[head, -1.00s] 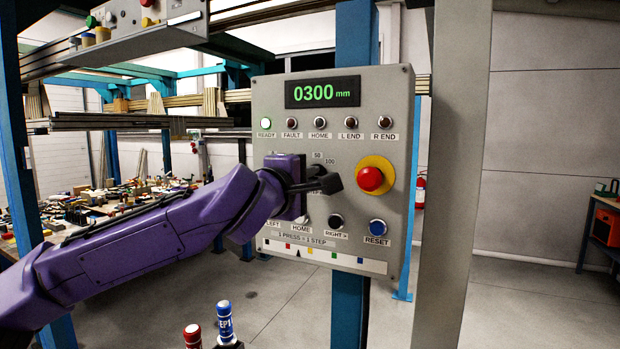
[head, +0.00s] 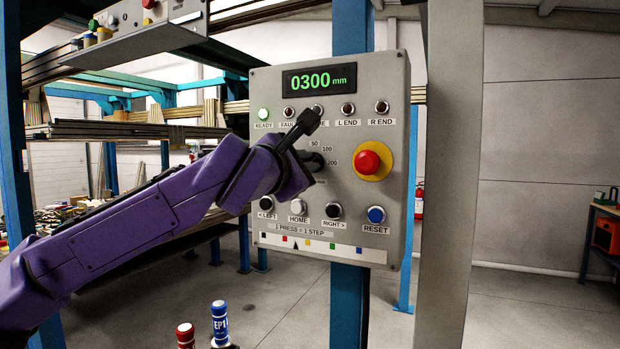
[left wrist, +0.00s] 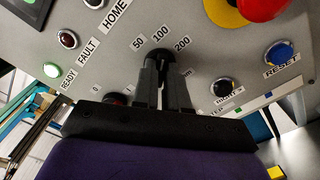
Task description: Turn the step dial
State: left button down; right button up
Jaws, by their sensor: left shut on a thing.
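The grey control panel (head: 390,230) fills the middle of the head view, with a green display reading 0300 mm. The step dial (left wrist: 159,54) is a black knob in the left wrist view, close to the labels 50, 100 and 200. My left gripper (left wrist: 162,66) is shut on the dial, with a finger on each side of it. In the head view my left gripper (head: 312,142) is tilted across the panel and hides most of the dial. Which mark the dial points at is not clear. My right gripper is not in view.
A red stop button on a yellow ring (head: 367,161) sits right of the dial. Below are the LEFT, HOME and RIGHT buttons and a blue RESET button (head: 376,214). The green READY lamp (head: 263,114) is lit. A grey post (head: 447,200) stands to the right.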

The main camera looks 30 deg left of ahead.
pick_arm(q)
jog(key=n+b, duration=0.2)
jog(key=n, duration=0.1)
jog(key=n+b, duration=0.3)
jog(key=n, duration=0.1)
jog(key=n+b, duration=0.3)
jog(key=shift+w+f+n, duration=0.1)
jog(key=shift+f+n, duration=0.15)
jog(key=shift+n, duration=0.05)
dwell(0.4)
jog(key=c, duration=1.2)
grip_release()
jog(key=shift+o, duration=0.2)
jog(key=shift+r, duration=0.1)
jog(key=s+b, duration=0.3)
jog(key=s, duration=0.7)
jog(key=shift+s+d+b, duration=0.25)
jog(key=shift+b, duration=0.05)
